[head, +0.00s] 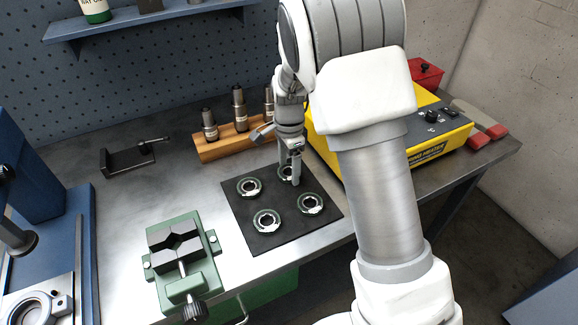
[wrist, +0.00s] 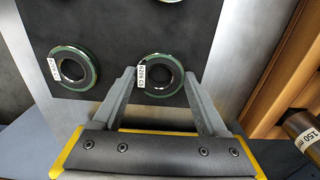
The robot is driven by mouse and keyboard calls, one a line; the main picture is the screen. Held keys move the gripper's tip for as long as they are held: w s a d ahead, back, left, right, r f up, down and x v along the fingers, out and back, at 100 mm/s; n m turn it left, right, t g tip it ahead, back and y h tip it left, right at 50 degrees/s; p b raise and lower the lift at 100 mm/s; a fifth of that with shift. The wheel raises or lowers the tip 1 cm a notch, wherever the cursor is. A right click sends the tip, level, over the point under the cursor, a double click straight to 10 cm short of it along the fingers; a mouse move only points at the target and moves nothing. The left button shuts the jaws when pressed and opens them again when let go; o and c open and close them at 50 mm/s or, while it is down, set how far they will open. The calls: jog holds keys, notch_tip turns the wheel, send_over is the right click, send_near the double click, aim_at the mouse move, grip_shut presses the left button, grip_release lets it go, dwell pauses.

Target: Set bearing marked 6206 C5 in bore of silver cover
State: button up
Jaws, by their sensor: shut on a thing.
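Several ring bearings with dark green edges and small white tags are on the black mat (head: 262,240). My gripper (head: 289,176) points down at the back right bearing (head: 285,173). In the wrist view, my gripper's fingers (wrist: 158,76) are closed on opposite sides of this bearing (wrist: 163,90). Its tag is small and seems to read 6206 C5. The bearing appears to be at mat level. A silver part with a round bore (head: 36,310), perhaps the silver cover, shows at the lower left, cut by the picture edge.
A green vise (head: 182,258) stands left of the mat. A blue press (head: 40,195) is at far left. A wooden block with dark tool holders (head: 228,142) is behind the mat. A yellow machine (head: 440,130) is at right. Bare bench lies between vise and black bracket (head: 130,158).

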jog(key=shift+r+p, duration=2.4)
jog(key=shift+r, duration=0.65)
jog(key=shift+f, duration=0.1)
jog(key=shift+s+a, duration=0.1)
